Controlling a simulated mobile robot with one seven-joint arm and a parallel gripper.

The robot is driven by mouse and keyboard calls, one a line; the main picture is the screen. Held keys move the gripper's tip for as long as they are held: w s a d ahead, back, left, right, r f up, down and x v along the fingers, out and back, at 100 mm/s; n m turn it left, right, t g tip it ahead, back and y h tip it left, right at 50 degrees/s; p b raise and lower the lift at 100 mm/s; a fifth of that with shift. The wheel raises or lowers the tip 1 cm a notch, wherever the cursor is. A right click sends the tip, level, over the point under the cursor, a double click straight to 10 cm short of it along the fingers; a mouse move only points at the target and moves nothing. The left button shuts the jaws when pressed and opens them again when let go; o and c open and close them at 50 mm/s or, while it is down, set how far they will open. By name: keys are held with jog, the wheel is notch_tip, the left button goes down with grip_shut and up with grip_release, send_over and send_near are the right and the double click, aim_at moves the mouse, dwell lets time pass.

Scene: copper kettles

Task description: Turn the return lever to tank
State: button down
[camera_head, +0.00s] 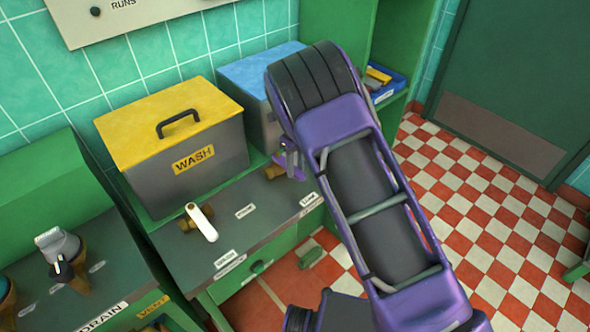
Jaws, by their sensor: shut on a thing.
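My gripper (290,163) is at the right end of the dark counter, in front of the blue-topped tank. It is shut on a lever at a brass valve (274,172); the lever itself is mostly hidden by my gripper and arm, so its angle cannot be told. Small white labels lie on the counter near it, one to the left (244,211) and one at the front right (310,199), too small to read surely. A second lever, white (202,222), sits on a brass valve before the yellow-topped WASH tank (188,167) and points toward the counter's front.
The blue-topped tank (252,72) stands close behind my gripper. A grey-handled valve (62,258) is on the lower left counter near a DRAIN label. A green shelf with a blue bin (388,88) is at the back right.

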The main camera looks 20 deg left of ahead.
aim_at(295, 171)
jog(key=shift+s+a, duration=0.1)
jog(key=shift+s, duration=0.05)
dwell(0.5)
jog(key=c, duration=0.6)
grip_release()
jog(key=shift+o, duration=0.2)
jog(key=shift+r, duration=0.1)
notch_tip(295, 171, up, 17)
jog(key=shift+p, duration=0.4)
jog(key=shift+r, duration=0.1)
